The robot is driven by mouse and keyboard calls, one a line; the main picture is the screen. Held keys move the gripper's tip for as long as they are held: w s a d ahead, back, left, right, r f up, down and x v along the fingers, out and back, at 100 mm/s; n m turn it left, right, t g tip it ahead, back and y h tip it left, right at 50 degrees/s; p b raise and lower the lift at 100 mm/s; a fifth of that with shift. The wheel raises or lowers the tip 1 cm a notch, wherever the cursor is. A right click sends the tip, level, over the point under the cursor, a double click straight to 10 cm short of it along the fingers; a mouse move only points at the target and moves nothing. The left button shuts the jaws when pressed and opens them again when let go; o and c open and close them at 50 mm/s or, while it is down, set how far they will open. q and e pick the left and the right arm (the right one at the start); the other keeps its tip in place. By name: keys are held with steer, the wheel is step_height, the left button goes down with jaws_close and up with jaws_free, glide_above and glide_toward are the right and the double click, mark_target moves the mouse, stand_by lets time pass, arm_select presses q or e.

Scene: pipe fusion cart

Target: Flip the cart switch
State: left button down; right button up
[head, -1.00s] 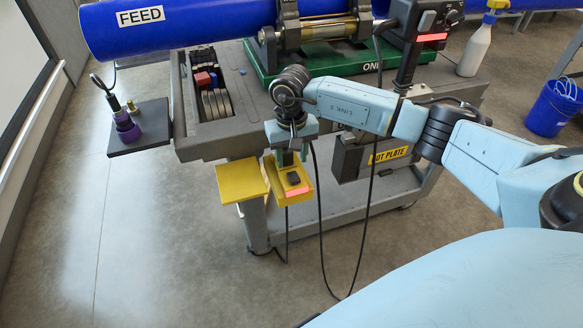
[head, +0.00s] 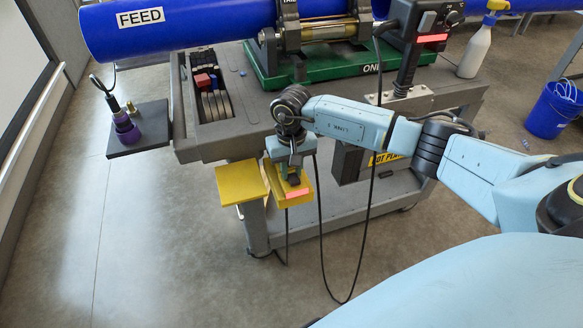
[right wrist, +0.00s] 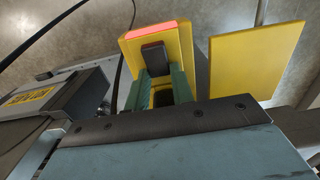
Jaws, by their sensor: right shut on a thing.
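The cart switch is a dark rocker (right wrist: 155,59) on a yellow box (head: 303,201) with a glowing red strip, at the front of the cart. In the right wrist view the yellow box (right wrist: 182,45) is close in front of my right gripper (right wrist: 160,85). My right gripper also shows in the head view (head: 293,178), pointing down over the box. Its fingers are shut at the dark rocker, which shows between and beyond their tips. The fingers partly hide the box. My left gripper is not in view.
A yellow flap (head: 242,181) stands open beside the box. The grey cart (head: 220,150) carries a blue FEED pipe (head: 190,25) in a clamp. A side shelf (head: 150,140) holds purple fittings. Black cables hang near my right arm. Floor at left is clear.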

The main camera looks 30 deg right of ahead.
mark_target(296, 182)
steer(key=shift+s+t+h+b, duration=0.35)
steer(key=shift+t+b, duration=0.15)
steer(key=shift+t, duration=0.6)
steer(key=shift+s+r+t+b, duration=0.1)
steer(key=shift+s+t+b, duration=0.05)
steer(key=shift+t+b, duration=0.3)
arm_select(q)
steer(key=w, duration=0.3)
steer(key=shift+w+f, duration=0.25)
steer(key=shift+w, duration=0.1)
arm_select(e)
steer(key=shift+a+r+t, duration=0.1)
steer(key=shift+t, duration=0.25)
steer(key=o, duration=1)
steer(key=shift+s+r, duration=0.1)
steer(key=shift+r, duration=0.2)
steer(key=p+v, duration=0.1)
steer(key=v, duration=0.5)
steer(key=shift+a+r, duration=0.1)
steer(key=shift+r, duration=0.2)
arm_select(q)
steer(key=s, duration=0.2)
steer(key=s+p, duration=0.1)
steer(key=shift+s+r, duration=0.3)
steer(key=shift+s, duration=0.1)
arm_select(e)
steer(key=v, duration=0.6)
steer(key=shift+s+r, duration=0.1)
